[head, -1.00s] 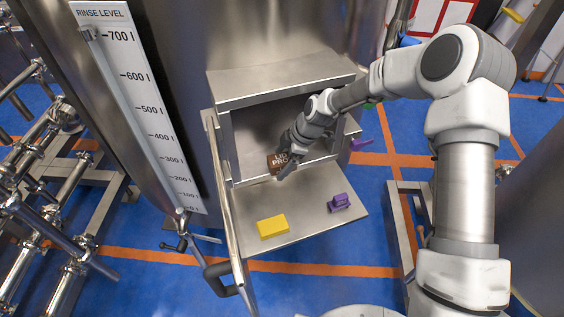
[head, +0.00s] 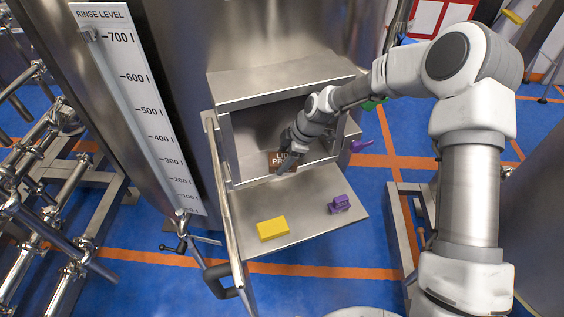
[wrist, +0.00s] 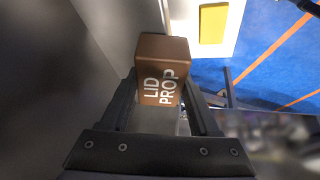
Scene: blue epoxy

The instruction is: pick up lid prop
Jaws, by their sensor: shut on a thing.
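The lid prop (head: 276,163) is a brown block with white "LID PROP" lettering. In the head view it is at the open front of the steel compartment, partly hidden by my gripper (head: 282,166). In the wrist view the lid prop (wrist: 160,55) sits between the two dark fingers of my gripper (wrist: 160,88), with its lettered face toward the camera. My gripper is shut on it. I cannot tell whether its underside touches the steel surface.
A steel shelf (head: 300,213) extends in front of the compartment. It carries a yellow block (head: 272,229) and a small purple object (head: 340,204). The compartment's top (head: 280,80) and side walls are close around my gripper. An open door with a handle (head: 222,280) stands at left.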

